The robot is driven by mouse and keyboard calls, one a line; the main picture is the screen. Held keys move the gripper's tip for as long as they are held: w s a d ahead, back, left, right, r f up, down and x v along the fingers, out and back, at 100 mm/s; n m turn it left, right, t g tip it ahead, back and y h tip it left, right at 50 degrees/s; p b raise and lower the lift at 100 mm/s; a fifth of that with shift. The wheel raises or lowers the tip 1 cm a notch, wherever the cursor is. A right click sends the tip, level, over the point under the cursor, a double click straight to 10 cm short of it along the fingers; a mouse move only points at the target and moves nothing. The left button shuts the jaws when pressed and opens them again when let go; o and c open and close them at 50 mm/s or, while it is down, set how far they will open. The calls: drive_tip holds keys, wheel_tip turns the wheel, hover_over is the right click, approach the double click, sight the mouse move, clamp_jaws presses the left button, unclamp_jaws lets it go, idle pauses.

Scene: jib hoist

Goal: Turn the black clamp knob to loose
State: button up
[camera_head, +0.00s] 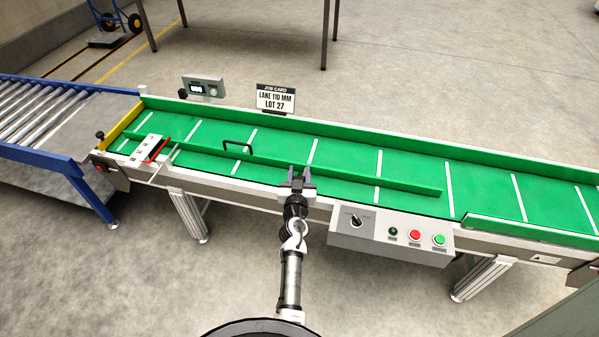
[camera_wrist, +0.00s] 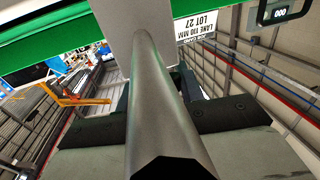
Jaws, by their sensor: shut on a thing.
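My gripper (camera_head: 298,180) is at the near edge of the green conveyor (camera_head: 345,158), left of the control box. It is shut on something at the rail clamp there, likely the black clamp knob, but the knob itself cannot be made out. In the wrist view a grey rod (camera_wrist: 158,95) with a dark faceted end runs up the middle to a pale plate (camera_wrist: 145,18). The dark fingers of my gripper lie on both sides of the rod, which hides what is between their tips.
The control box (camera_head: 345,238) with a selector and buttons hangs right of my gripper. A green guide rail (camera_head: 400,183) runs along the belt. Another black knob (camera_head: 100,135) stands at the belt's left end. A job card (camera_head: 276,98) and a counter (camera_head: 203,87) stand behind.

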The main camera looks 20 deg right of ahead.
drive_tip(key=shift+r+y+p, duration=0.25)
drive_tip(key=shift+y+p, duration=0.05)
drive_tip(key=shift+p, duration=0.2)
drive_tip(key=n+y+p, duration=0.1)
drive_tip(key=p, duration=0.2)
drive_tip(key=n+t+y+p, duration=0.1)
drive_tip(key=y+p, duration=0.1)
drive_tip(key=p, duration=0.1)
drive_tip(key=shift+w+r, duration=0.1)
drive_tip(key=shift+r, duration=0.2)
drive_tip(key=n+y+p, duration=0.2)
drive_tip(key=p, duration=0.1)
drive_tip(key=shift+a+f+t, duration=0.15)
drive_tip(key=shift+f+t, duration=0.05)
drive_tip(key=shift+t, duration=0.1)
drive_tip(key=shift+a+f+n+y+p, duration=0.1)
drive_tip(key=shift+n+y+p, duration=0.2)
drive_tip(key=shift+y, duration=0.4)
drive_tip(key=shift+a+f+n+y+p, duration=0.1)
drive_tip(key=shift+n+y+p, duration=0.1)
drive_tip(key=shift+n+y, duration=0.35)
drive_tip(key=shift+f+y, duration=0.1)
drive_tip(key=shift+y, duration=0.35)
drive_tip(key=o, duration=1)
drive_tip(key=shift+a, duration=0.1)
drive_tip(key=s, duration=0.9)
drive_tip(key=s+d, duration=0.1)
drive_tip(key=s, duration=0.3)
drive_tip(key=shift+s+d, duration=0.1)
drive_tip(key=shift+s, duration=0.3)
